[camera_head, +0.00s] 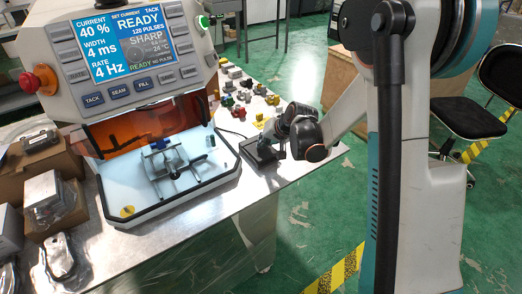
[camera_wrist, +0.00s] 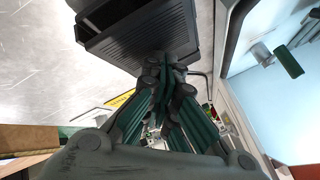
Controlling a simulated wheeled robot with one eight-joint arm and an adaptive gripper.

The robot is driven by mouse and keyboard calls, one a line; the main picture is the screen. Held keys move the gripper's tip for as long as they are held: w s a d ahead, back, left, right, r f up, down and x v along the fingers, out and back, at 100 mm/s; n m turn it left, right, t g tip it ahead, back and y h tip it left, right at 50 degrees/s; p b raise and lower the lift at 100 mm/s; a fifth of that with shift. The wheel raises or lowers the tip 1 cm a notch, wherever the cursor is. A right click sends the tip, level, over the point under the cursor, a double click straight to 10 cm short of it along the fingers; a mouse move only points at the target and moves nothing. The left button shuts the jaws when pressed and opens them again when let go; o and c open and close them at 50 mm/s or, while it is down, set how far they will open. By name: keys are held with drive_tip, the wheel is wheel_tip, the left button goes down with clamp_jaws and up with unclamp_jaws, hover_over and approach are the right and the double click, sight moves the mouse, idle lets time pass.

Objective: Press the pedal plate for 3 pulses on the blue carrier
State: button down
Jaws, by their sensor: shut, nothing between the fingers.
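The pedal plate (camera_wrist: 140,42) is a black ribbed plate in a dark housing, filling the upper middle of the wrist view. In the head view the dark pedal (camera_head: 262,154) sits on the table right of the machine, partly behind my gripper. My gripper (camera_wrist: 168,68) is shut and empty, its fingertips at the plate's near edge; I cannot tell whether they touch it. In the head view my gripper (camera_head: 281,148) points down at the pedal.
The welding machine (camera_head: 128,58) shows "READY" and "NO PULSE" on its screen, with a red knob (camera_head: 38,80) at its left. Several small coloured parts (camera_head: 240,98) lie behind the pedal. Cardboard boxes (camera_head: 38,160) stand at the left.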

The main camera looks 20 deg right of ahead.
drive_tip(key=shift+s+f+b, duration=0.1)
drive_tip(key=shift+f+b, duration=0.2)
drive_tip(key=shift+f, duration=0.15)
drive_tip(key=shift+r, duration=0.1)
idle(0.5)
drive_tip(key=shift+r+p, duration=0.65)
drive_tip(key=shift+r, duration=0.3)
drive_tip(key=shift+r, duration=0.15)
drive_tip(key=shift+w+a+r+p, duration=0.1)
drive_tip(key=shift+w+r+p, duration=0.1)
drive_tip(key=shift+r+p, duration=0.85)
drive_tip(key=shift+w+a+r+p, duration=0.15)
drive_tip(key=shift+r+p, duration=0.45)
drive_tip(key=shift+r, duration=0.75)
drive_tip(key=shift+d, duration=0.1)
